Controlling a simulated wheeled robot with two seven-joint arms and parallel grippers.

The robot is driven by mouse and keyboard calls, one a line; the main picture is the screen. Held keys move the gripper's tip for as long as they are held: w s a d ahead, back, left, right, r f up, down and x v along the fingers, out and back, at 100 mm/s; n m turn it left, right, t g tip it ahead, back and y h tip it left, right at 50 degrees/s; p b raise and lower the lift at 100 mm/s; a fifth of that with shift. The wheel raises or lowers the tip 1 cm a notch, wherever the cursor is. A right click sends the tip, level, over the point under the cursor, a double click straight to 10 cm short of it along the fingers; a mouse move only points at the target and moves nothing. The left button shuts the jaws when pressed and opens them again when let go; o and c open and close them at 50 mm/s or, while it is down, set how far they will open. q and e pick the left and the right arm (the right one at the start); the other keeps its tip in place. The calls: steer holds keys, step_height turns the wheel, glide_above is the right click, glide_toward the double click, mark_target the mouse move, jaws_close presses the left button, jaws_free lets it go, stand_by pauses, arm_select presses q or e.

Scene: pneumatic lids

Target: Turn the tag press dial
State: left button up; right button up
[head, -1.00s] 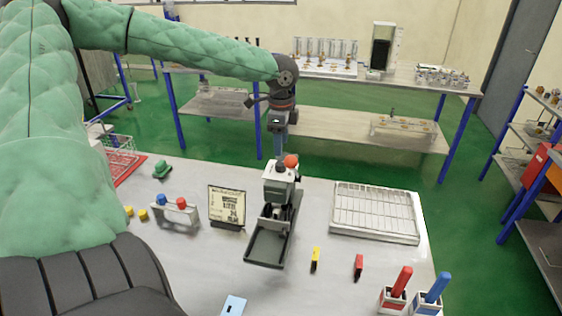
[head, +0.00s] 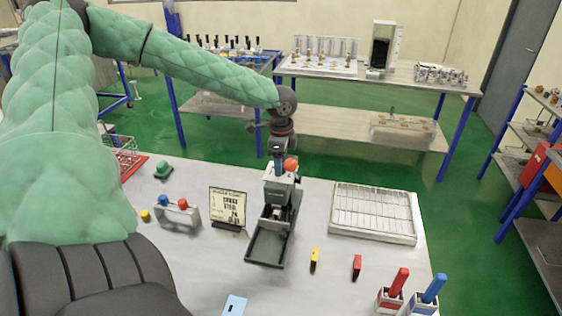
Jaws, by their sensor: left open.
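The tag press (head: 274,222) stands upright in the middle of the table, a grey and white machine with a dark tray at its front. An orange-red ball (head: 291,164) shows at its top. The dial cannot be made out clearly. My left gripper (head: 279,168) points down at the top of the press, just left of the ball. It is open, with its fingertips partly lost against the press top. Whether it touches the press cannot be told. My right gripper is not in view.
A printed card on a stand (head: 228,207) and a rack with blue and red knobs (head: 178,212) stand left of the press. A slotted white tray (head: 373,236) lies right. Yellow (head: 314,260) and red (head: 356,267) pieces lie in front, with red and blue-handled holders (head: 390,300) nearby.

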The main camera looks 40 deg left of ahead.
arm_select(q)
steer(key=shift+c, duration=0.4)
steer(key=c, duration=0.9)
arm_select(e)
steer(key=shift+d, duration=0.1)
arm_select(q)
steer(key=shift+n, duration=0.3)
steer(key=n+b, duration=0.4)
steer(key=n, duration=0.4)
steer(key=n+b, duration=0.2)
steer(key=n, duration=0.3)
steer(key=shift+n, duration=0.3)
steer(key=shift+n+b, duration=0.35)
steer(key=shift+n, duration=1.45)
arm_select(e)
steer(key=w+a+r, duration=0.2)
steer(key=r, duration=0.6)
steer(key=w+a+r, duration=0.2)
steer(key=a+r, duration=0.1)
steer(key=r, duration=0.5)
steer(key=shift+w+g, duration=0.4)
